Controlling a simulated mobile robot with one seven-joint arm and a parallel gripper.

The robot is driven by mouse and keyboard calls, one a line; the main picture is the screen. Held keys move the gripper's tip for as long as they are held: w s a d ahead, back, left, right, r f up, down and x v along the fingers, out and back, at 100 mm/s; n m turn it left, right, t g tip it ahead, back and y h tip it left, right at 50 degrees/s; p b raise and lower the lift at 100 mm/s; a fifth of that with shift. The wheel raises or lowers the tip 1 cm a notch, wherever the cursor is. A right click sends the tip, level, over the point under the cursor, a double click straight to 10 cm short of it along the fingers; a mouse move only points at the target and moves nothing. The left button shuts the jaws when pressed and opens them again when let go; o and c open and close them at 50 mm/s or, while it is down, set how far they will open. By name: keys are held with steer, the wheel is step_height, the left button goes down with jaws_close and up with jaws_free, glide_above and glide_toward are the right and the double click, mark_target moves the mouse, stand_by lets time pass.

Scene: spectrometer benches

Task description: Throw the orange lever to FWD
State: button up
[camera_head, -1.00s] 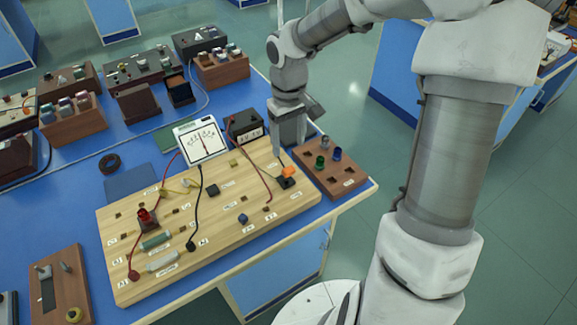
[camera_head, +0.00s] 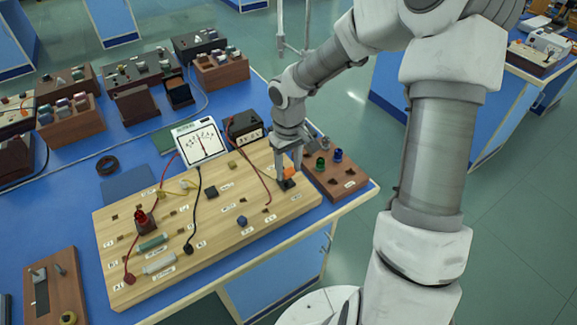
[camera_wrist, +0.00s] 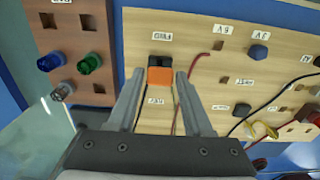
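In the head view the orange lever (camera_head: 290,173) is partly hidden by my gripper (camera_head: 288,172), which is at the board's right end. In the wrist view my gripper (camera_wrist: 157,78) is open, with one finger on each side of the orange lever and a gap on both sides. I cannot tell whether either finger touches the board.
A brown block with coloured knobs (camera_head: 347,179) stands just right of the board. A meter (camera_head: 200,142) and a black box (camera_head: 244,127) stand behind it. A red wire (camera_wrist: 185,85) runs close beside one finger. Blue, black and other parts dot the board.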

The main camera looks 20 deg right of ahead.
jaws_close()
steer(key=shift+s, duration=0.1)
steer(key=shift+s+d+f+t+y+b, duration=0.15)
steer(key=shift+s+t+b, duration=0.1)
steer(key=shift+t, duration=0.2)
steer(key=shift+s+f+t+y+b, duration=0.15)
steer(key=shift+t+b, duration=0.1)
steer(key=shift+t, duration=0.2)
steer(key=shift+r, duration=0.1)
steer(key=shift+o, duration=2)
jaws_free()
